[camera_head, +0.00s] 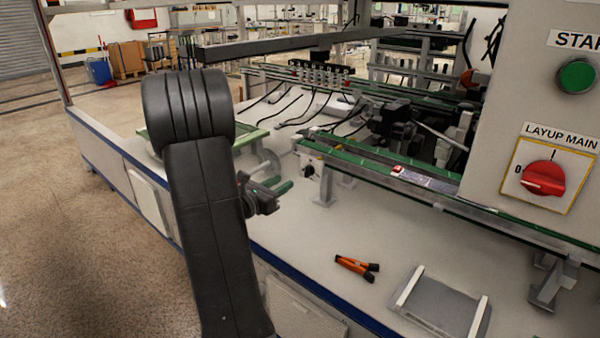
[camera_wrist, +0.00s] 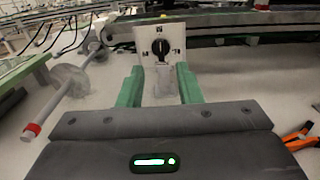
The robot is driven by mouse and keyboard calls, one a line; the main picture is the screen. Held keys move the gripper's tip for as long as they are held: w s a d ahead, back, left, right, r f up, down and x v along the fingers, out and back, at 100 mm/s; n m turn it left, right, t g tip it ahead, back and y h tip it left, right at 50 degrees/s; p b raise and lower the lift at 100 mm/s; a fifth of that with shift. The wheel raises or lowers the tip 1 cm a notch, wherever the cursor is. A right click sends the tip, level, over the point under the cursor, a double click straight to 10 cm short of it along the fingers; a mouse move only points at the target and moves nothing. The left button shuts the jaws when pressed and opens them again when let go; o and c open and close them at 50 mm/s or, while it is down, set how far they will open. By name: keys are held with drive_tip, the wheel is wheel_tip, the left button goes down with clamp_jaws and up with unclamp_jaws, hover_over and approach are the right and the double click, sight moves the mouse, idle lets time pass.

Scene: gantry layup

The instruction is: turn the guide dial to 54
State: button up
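The guide dial (camera_wrist: 160,47) is a black knob on a white plate with small marks at its left, top and right. The marks are too small to read. The knob's bar looks about upright. In the head view the dial (camera_head: 308,171) sits under the near end of the green-topped rail. My gripper (camera_wrist: 160,88) has two green fingers, apart with nothing between them. The dial shows beyond the fingers, between them, with a gap to it. In the head view my gripper (camera_head: 281,184) is just left of the dial.
Orange-handled pliers (camera_head: 356,267) and a grey tray (camera_head: 441,303) with white edges lie on the bench at the front. A control panel (camera_head: 500,130) with a green button and a red switch stands at right. A rod with a red end (camera_wrist: 34,128) is left of my gripper.

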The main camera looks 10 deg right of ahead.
sight(306, 169)
drive_tip(key=x, duration=0.9)
drive_tip(key=shift+w+d, duration=0.25)
drive_tip(key=shift+d, duration=0.05)
drive_tip(key=shift+c, duration=0.4)
clamp_jaws()
